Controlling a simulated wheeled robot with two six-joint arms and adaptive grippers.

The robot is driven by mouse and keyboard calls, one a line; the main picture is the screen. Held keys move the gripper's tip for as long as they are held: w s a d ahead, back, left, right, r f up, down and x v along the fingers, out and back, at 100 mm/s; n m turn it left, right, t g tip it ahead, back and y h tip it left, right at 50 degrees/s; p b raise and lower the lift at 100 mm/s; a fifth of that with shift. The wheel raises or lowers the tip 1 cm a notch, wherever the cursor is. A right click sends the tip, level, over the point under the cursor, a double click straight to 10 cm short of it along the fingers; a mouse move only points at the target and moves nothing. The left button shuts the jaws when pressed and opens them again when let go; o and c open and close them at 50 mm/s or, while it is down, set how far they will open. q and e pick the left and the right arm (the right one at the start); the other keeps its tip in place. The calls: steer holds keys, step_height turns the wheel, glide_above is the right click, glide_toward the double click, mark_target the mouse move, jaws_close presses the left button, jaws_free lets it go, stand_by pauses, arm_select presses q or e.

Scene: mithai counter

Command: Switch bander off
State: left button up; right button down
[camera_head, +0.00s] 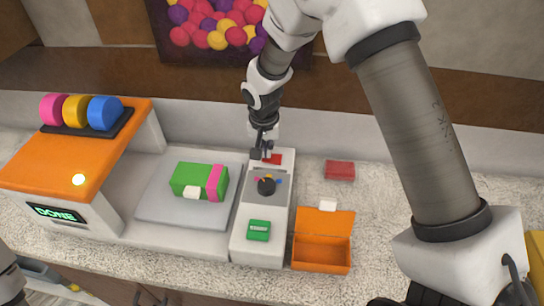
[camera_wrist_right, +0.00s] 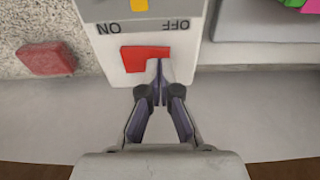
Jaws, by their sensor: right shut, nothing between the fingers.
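The bander (camera_head: 110,140) is an orange and white machine on the left, with a green DONE display (camera_head: 57,213) and a lit yellow lamp. Its control panel (camera_head: 242,240) has a red rocker switch (camera_head: 273,158) at the far end. In the right wrist view the red switch (camera_wrist_right: 140,58) sits beside ON and OFF labels, which appear upside down. My right gripper (camera_head: 262,153) is shut and empty. In the wrist view its fingertips (camera_wrist_right: 159,65) are at the switch's OFF-side end; I cannot tell if they touch. My left gripper is not in view.
A green box with a pink band (camera_head: 215,182) lies on the grey plate (camera_head: 165,210). The panel also carries a dark knob (camera_head: 267,186) and a green button (camera_head: 258,230). An open orange box (camera_head: 322,255) and a red block (camera_head: 339,169) stand to the right.

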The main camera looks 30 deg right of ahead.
steer(key=shift+f, duration=0.25)
steer(key=shift+r, duration=0.15)
step_height(320, 180, up, 7)
steer(key=p, duration=0.5)
stand_by(0.4)
